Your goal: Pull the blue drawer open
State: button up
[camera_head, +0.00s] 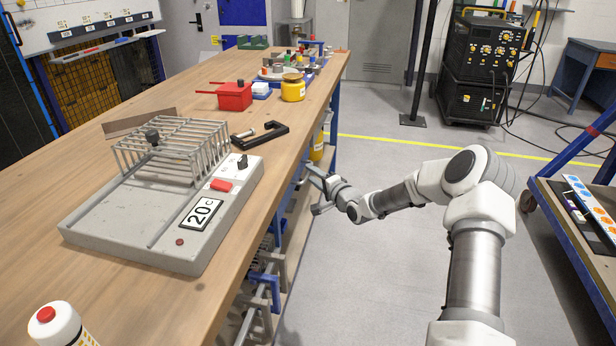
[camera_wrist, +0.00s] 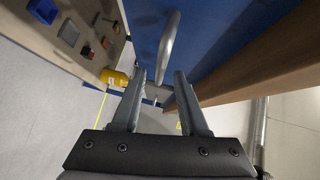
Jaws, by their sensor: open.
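The blue drawer (camera_wrist: 215,30) fills the upper middle of the wrist view. Its front bears a long grey bar handle (camera_wrist: 168,45). My gripper (camera_wrist: 159,76) is open, with one finger on each side of the handle's lower end in the picture. I cannot tell whether the handle is between the fingers or just beyond their tips; no contact shows. In the head view my gripper (camera_head: 316,190) is beside the workbench's right side, below the top. The drawer front is mostly hidden there by the bench top.
The wooden workbench (camera_head: 100,190) carries a grey jig with a wire rack (camera_head: 215,205), a black clamp (camera_head: 262,133), a red box (camera_head: 235,97) and a yellow jar (camera_head: 293,88). A cart (camera_head: 570,225) stands at right. The grey floor between is clear.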

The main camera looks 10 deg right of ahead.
aim_at(308, 172)
jog(key=shift+b+x, duration=0.35)
jog(key=shift+x, duration=1.3)
grip_shut()
